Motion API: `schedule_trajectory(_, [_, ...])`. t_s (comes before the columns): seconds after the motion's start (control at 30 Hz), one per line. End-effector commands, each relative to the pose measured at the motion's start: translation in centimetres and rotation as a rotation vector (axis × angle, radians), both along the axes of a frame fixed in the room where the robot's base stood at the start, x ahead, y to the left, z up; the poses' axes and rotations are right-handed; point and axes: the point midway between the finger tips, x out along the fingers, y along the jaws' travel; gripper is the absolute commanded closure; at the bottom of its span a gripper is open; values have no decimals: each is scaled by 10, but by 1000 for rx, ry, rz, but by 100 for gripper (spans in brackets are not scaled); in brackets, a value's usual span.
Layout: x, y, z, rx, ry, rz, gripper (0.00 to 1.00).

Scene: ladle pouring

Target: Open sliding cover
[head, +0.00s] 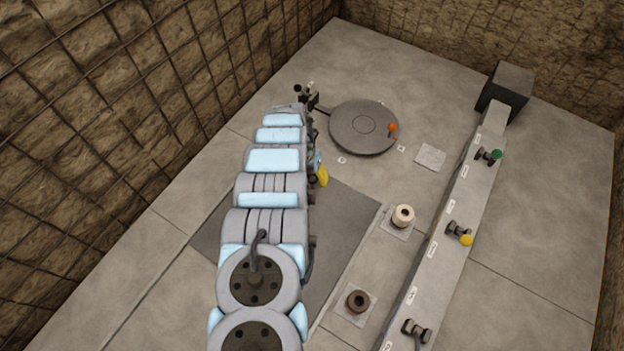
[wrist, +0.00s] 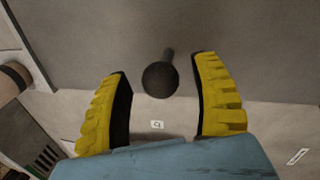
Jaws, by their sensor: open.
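The sliding cover looks to be the flat dark grey plate (head: 345,215) in the floor, partly hidden under my arm in the head view. In the wrist view it is the grey surface (wrist: 80,30) across the top, with its edge running below the knob. A dark round knob (wrist: 160,79) on a short stem stands near that edge. My gripper (wrist: 162,92) is open, its yellow fingers on either side of the knob with a gap at each side. In the head view my gripper (head: 321,174) is at the plate's far edge and the knob is hidden.
A round grey disc (head: 363,127) with an orange knob (head: 392,127) lies beyond my gripper. Two short round posts, one pale (head: 403,216) and one brown (head: 358,300), stand right of the plate. A raised rail (head: 450,225) with several handles runs farther right.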

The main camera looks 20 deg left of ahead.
Motion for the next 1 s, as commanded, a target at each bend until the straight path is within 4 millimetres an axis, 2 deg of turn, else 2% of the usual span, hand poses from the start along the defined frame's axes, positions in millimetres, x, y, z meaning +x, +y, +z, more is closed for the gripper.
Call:
schedule_trajectory(0.4, [0,-1,-5,0,1,0,36])
schedule_trajectory(0.43, [0,-1,-5,0,1,0,39])
schedule_trajectory(0.47, [0,-1,-5,0,1,0,48])
schedule_trajectory(0.63, [0,-1,-5,0,1,0,97])
schedule_trajectory(0.67, [0,-1,-5,0,1,0,100])
schedule_trajectory(1.0, [-7,-4,-1,-1,3,-6,100])
